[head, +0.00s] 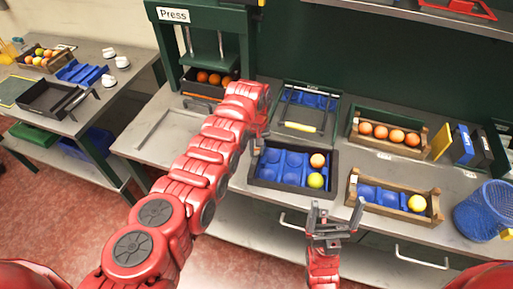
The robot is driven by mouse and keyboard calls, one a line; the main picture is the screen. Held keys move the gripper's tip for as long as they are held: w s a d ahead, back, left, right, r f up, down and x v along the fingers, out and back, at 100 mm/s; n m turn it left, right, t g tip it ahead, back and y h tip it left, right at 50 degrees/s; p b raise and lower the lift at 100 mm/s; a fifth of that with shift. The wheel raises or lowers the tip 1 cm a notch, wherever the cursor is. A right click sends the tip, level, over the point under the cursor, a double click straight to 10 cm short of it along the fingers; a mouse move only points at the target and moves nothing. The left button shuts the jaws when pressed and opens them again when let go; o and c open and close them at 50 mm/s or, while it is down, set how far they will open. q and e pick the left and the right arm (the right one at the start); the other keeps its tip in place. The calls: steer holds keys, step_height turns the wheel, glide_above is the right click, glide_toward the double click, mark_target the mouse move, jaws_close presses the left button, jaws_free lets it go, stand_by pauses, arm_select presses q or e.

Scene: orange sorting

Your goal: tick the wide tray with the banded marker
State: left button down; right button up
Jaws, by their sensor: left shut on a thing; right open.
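My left gripper (262,132) is at the end of the red arm, left of the dark tray and mostly hidden by its own wrist. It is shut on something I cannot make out. My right gripper (335,218) is open and empty in front of the counter, jaws pointing up. A dark tray (273,185) with blue cups holds an orange and a yellow fruit. Behind it, a pale yellow stick, perhaps a marker (300,127), lies at the front of a dark-framed board (284,103). I cannot tell any bands on it, or which tray is the wide one.
A wooden crate (423,149) holds several oranges. Another wooden crate (352,189) has blue cups and a yellow fruit. A blue mesh bin (484,211) stands at the right. A green press (205,45) stands behind my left arm. A side table (92,105) is at the left.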

arm_select(q)
steer(key=shift+s+f, duration=0.1)
stand_by(0.3)
steer(key=shift+r+p, duration=0.8)
steer(key=shift+r, duration=0.75)
step_height(320, 180, up, 2)
steer(key=shift+r+p, duration=0.1)
steer(key=shift+p, duration=0.2)
steer(key=shift+r, duration=0.95)
steer(key=shift+f, duration=0.15)
steer(key=f+b, duration=0.2)
steer(key=w+f+b, duration=0.1)
steer(key=f+b, duration=0.2)
steer(key=shift+d, duration=0.15)
steer(key=shift+w+f+b, duration=0.2)
steer(key=shift+f+b, duration=0.2)
steer(key=shift+b, duration=0.55)
